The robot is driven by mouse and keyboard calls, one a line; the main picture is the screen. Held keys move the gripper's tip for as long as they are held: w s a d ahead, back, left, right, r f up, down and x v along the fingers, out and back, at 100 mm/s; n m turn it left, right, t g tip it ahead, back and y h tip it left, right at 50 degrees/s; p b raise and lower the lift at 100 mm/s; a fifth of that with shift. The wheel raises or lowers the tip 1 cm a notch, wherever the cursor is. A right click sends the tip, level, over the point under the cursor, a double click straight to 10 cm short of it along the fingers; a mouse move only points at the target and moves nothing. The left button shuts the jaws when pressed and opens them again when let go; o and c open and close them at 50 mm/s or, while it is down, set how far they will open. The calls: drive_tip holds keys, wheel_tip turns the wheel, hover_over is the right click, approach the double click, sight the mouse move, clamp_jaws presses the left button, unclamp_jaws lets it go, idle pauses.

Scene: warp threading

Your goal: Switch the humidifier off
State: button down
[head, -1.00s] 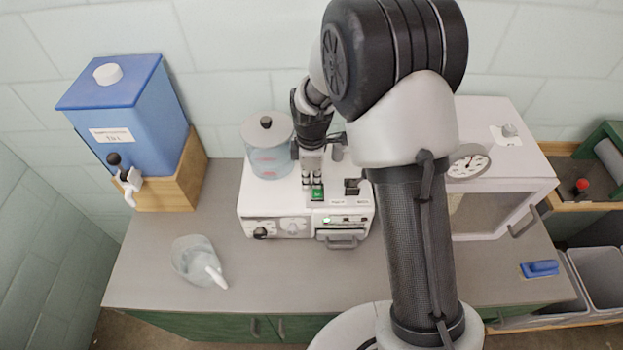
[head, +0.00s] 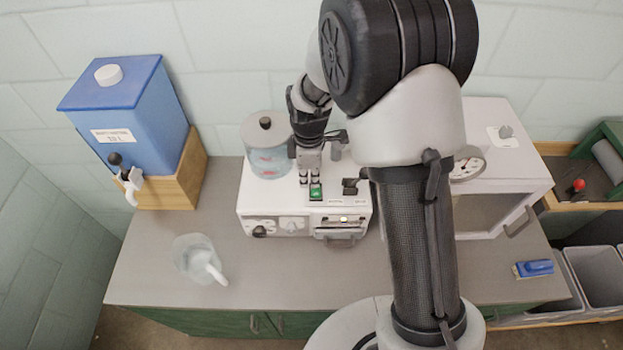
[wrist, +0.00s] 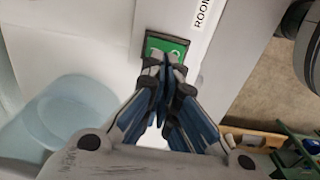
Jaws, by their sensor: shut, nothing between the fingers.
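The humidifier (head: 275,222) is a white box on the counter with a clear water tank (head: 268,160) at its back left. A green rocker switch (head: 316,192) sits on its top; it also shows in the wrist view (wrist: 160,43). My gripper (head: 309,183) is shut and empty, pointing down at the switch. In the wrist view its fingertips (wrist: 165,66) overlap the near part of the green switch; I cannot tell if they touch it. A small pale light (head: 344,218) glows on the front panel.
A black switch (head: 350,187) sits right of the green one. A blue water dispenser (head: 115,100) on a wooden stand and a clear jug (head: 194,258) are at the left. A white cabinet with a gauge (head: 467,166) stands right, partly behind my arm.

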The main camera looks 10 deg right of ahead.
wheel_tip(320, 180, up, 12)
drive_tip(key=w+p, duration=0.1)
drive_tip(key=p, duration=0.1)
drive_tip(key=shift+w+d, duration=0.2)
drive_tip(key=shift+w, duration=0.15)
drive_tip(key=shift+s+f, duration=0.1)
